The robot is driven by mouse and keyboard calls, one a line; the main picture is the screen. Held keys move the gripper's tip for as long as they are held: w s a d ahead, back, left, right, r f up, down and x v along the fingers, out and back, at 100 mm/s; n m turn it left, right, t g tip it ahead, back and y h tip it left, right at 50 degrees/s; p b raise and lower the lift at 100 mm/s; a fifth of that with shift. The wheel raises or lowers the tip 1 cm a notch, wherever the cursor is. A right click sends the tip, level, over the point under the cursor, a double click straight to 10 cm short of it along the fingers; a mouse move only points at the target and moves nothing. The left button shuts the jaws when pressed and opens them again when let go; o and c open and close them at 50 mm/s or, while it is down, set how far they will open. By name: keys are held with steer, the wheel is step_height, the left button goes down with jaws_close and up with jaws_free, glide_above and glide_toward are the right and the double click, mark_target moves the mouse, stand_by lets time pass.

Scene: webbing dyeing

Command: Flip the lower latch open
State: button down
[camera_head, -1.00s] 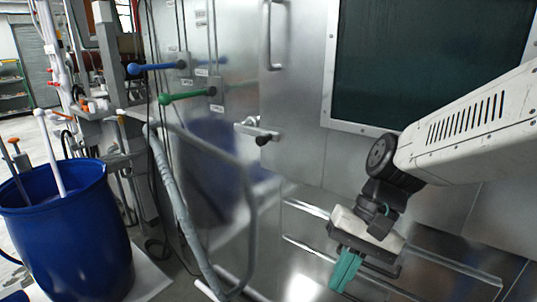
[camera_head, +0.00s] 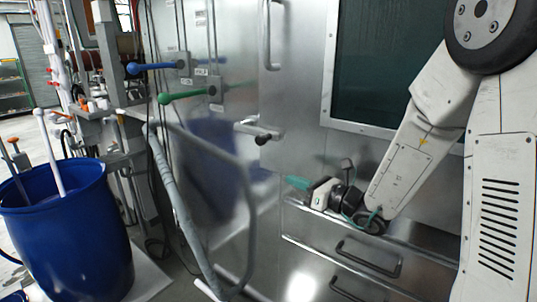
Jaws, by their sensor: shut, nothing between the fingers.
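The latch (camera_head: 257,131) is a metal lever with a black knob at its right end, on the steel door below the vertical handle. It points right and slightly down. My gripper (camera_head: 298,183), with teal fingers, is shut and empty. It points left in front of the steel panel, below and to the right of the latch's black knob, and is apart from it.
A blue lever (camera_head: 152,67) and a green lever (camera_head: 186,96) stick out left of the door. A grey curved rail (camera_head: 250,200) stands in front of the panel. A blue barrel (camera_head: 68,235) stands at left. Drawer handles (camera_head: 368,258) are below my gripper.

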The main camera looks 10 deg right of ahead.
steer(key=shift+w+d+r+m+t, duration=0.2)
steer(key=shift+m+t, duration=0.1)
steer(key=shift+m, duration=0.1)
steer(key=w+a+r, duration=0.4)
steer(key=w+a, duration=0.2)
steer(key=w, duration=0.3)
steer(key=shift+r, duration=0.15)
stand_by(0.4)
